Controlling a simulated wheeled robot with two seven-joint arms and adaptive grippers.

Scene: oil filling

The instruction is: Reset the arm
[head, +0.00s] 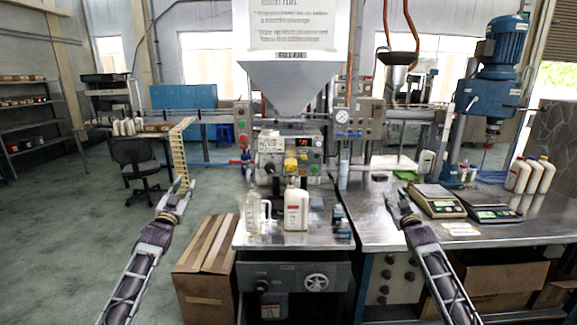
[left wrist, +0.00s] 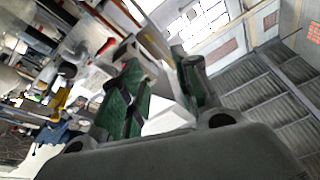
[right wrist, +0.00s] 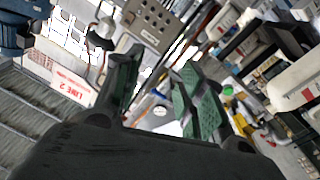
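My left gripper (head: 180,190) is raised at the left of the head view, left of the filling machine's steel table (head: 262,240). In the left wrist view its green-padded fingers (left wrist: 155,75) stand apart with nothing held between them. My right gripper (head: 396,204) is raised over the right workbench (head: 372,232), left of the scales. In the right wrist view its fingers (right wrist: 158,80) are also apart and empty. A white jug-like bottle (head: 296,208) stands upright on the steel table beside a clear measuring jug (head: 254,214). Neither gripper touches them.
The filling machine's hopper (head: 291,85) rises behind the table. Small dark bottles (head: 341,222) stand at the table's right edge. Two scales (head: 436,201) and several white bottles (head: 540,176) are on the right bench. A cardboard box (head: 203,258) and office chair (head: 139,165) stand left.

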